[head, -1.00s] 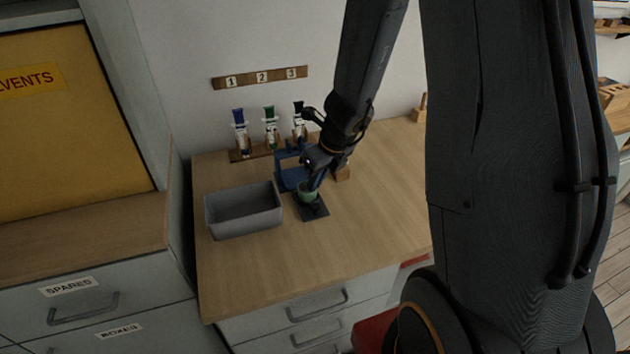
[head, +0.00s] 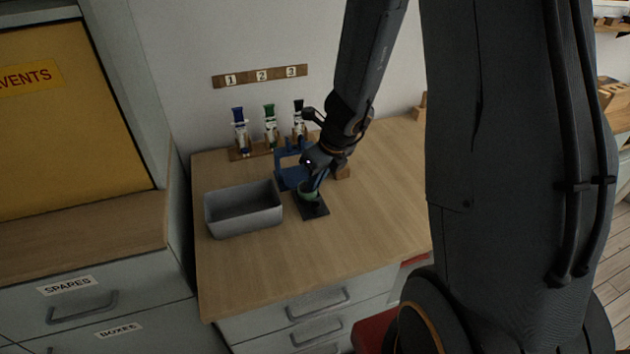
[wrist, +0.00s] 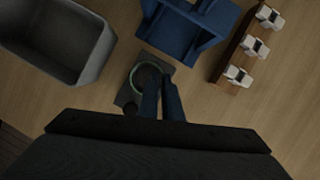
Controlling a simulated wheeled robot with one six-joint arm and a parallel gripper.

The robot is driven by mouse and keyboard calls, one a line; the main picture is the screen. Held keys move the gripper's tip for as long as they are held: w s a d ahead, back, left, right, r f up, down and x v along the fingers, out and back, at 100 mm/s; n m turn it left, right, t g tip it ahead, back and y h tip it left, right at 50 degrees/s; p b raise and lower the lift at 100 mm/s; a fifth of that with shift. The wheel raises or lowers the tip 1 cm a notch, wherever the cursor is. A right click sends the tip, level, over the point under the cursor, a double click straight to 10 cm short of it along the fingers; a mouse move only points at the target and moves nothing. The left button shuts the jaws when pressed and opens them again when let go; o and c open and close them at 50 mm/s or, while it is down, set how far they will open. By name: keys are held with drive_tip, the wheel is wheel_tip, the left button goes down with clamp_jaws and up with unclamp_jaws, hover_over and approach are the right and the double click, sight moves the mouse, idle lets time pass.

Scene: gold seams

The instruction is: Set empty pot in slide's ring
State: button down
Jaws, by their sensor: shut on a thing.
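The green pot (head: 307,196) is upright at the dark slide plate (head: 318,211), to the right of the grey bin. In the wrist view I look down into the open pot (wrist: 143,68), which looks empty. The slide plate (wrist: 124,95) shows around and under it. My gripper (head: 315,184) is shut on the pot's wall, with its blue fingers (wrist: 160,92) at the rim. The ring is hidden by the pot and fingers, so I cannot tell whether the pot is fully seated.
A grey bin (head: 211,222) stands on the left of the wooden table (head: 270,275). A blue frame (head: 290,179) is just behind the slide. A rack with blue, green and black-topped items (head: 269,128) is at the wall. The table's front and right are clear.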

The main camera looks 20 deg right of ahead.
drive_tip(key=c, duration=1.9)
unclamp_jaws()
drive_tip(key=shift+o, duration=0.2)
drive_tip(key=shift+r, duration=0.1)
drive_tip(key=shift+p+v, duration=2.35)
drive_tip(key=shift+v, duration=0.1)
drive_tip(key=p+v, duration=0.3)
drive_tip(key=v, duration=0.4)
drive_tip(key=shift+s+r+p, duration=0.15)
drive_tip(key=shift+r+p, duration=0.15)
drive_tip(key=shift+r, duration=0.05)
